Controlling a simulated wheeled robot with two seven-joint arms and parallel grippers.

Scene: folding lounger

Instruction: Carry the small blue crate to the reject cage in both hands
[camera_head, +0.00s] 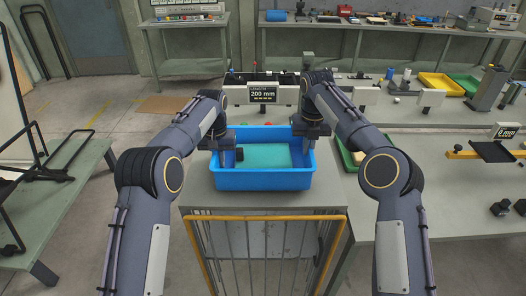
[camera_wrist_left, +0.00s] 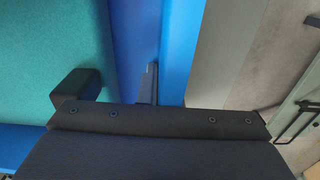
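The small blue crate (camera_head: 264,180) stands upright on a grey bench, with a teal inside floor; its floor and side wall also show in the left wrist view (camera_wrist_left: 183,45). My left gripper (camera_head: 232,153) is at the crate's left wall. In the left wrist view its fingers (camera_wrist_left: 115,88) are apart, one dark fingertip over the crate floor and the other by the wall. My right gripper (camera_head: 312,143) is at the right wall; its fingertips are largely hidden. A wire cage with a yellow rail (camera_head: 265,218) stands in front of the bench; no label shows on it.
A sign reading 200 mm (camera_head: 263,93) stands behind the crate. A green tray (camera_head: 350,157) lies close to its right, partly behind my right arm. Another green-grey bench (camera_head: 52,195) is at the left. Open floor lies between the benches.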

